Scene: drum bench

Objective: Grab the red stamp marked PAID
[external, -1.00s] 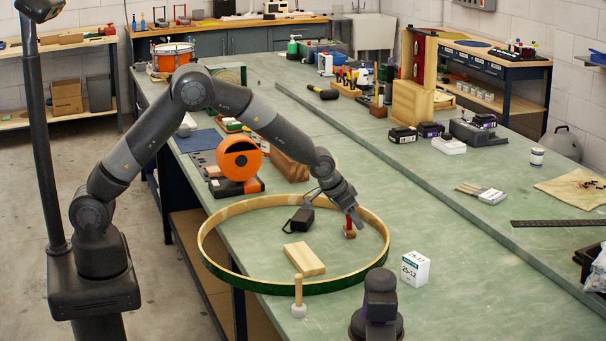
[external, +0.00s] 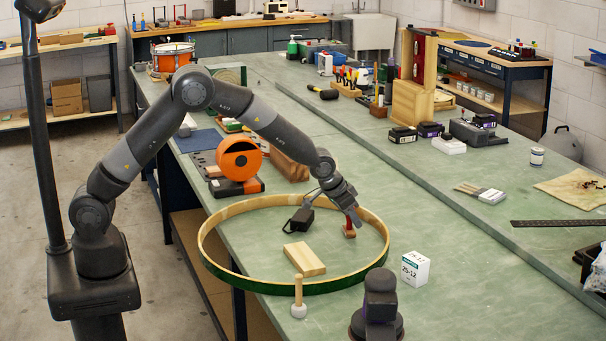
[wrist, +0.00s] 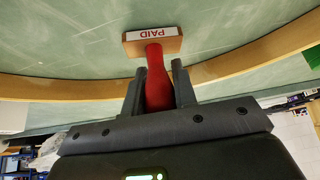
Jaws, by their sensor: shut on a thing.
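The red stamp (wrist: 157,85) has a red handle and a wooden block with a white label reading PAID. In the wrist view the handle is between the two fingers of my gripper (wrist: 158,75), and the block extends beyond the fingertips. In the external view the stamp (external: 349,231) is inside the large drum hoop at its right side, under my gripper (external: 354,217). My gripper is shut on the handle. I cannot tell whether the block touches the bench.
The green-and-wood drum hoop (external: 262,286) surrounds the stamp. A wooden block (external: 304,259) lies inside it. A mallet (external: 299,300) stands in front, a white box (external: 415,269) to the right.

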